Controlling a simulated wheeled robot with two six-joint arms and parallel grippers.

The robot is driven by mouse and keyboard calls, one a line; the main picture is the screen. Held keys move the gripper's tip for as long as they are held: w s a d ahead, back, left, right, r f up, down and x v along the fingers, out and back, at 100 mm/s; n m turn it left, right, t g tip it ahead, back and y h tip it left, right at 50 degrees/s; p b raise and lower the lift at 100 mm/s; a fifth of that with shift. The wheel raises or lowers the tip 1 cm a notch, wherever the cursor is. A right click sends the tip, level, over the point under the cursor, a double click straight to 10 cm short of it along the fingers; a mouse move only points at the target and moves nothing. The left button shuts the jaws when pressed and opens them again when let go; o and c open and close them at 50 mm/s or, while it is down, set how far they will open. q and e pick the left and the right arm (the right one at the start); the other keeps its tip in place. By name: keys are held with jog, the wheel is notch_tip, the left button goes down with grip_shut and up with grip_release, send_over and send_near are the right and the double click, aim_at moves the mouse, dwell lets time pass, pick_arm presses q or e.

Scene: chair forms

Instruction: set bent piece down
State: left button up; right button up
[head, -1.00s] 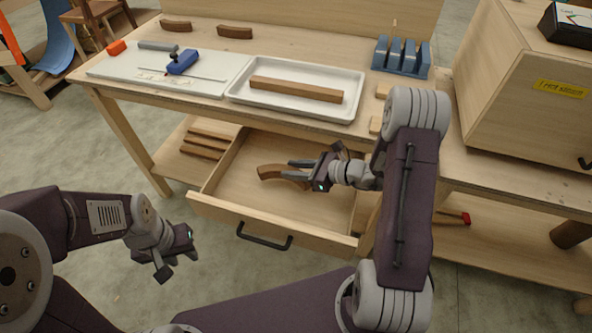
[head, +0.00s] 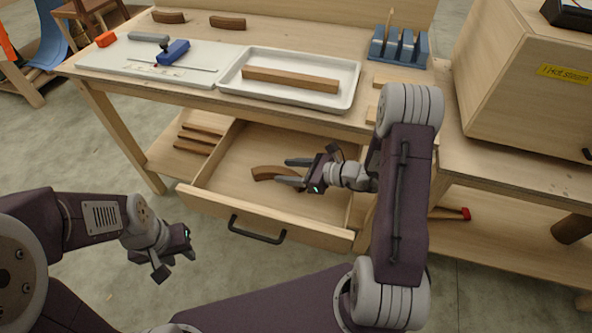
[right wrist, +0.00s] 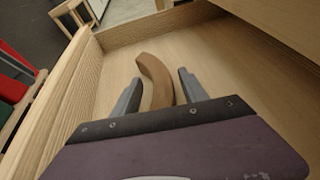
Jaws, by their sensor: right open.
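The bent piece (head: 266,173) is a curved brown wooden bar inside the open drawer (head: 222,183). In the right wrist view the bent piece (right wrist: 155,78) rests on the drawer floor, its near end between the fingers. My right gripper (head: 283,171) is inside the drawer, its fingers spread on either side of that end. In the right wrist view the right gripper (right wrist: 160,90) shows gaps at both sides of the piece. My left gripper (head: 174,262) hangs in front of the bench, left of the drawer, away from the piece; its jaw opening is unclear.
The drawer's wooden walls surround the right gripper, with bare floor beside the piece. On the bench above are a white tray (head: 233,87) with a straight bar (head: 290,79), a blue rack (head: 398,50) and two curved pieces (head: 168,17) (head: 228,22).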

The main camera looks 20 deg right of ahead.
jog(key=p+v, duration=0.2)
jog(key=v, duration=0.9)
jog(key=shift+s+d+r, duration=0.1)
jog(key=shift+s+d, duration=0.05)
jog(key=shift+d, duration=0.1)
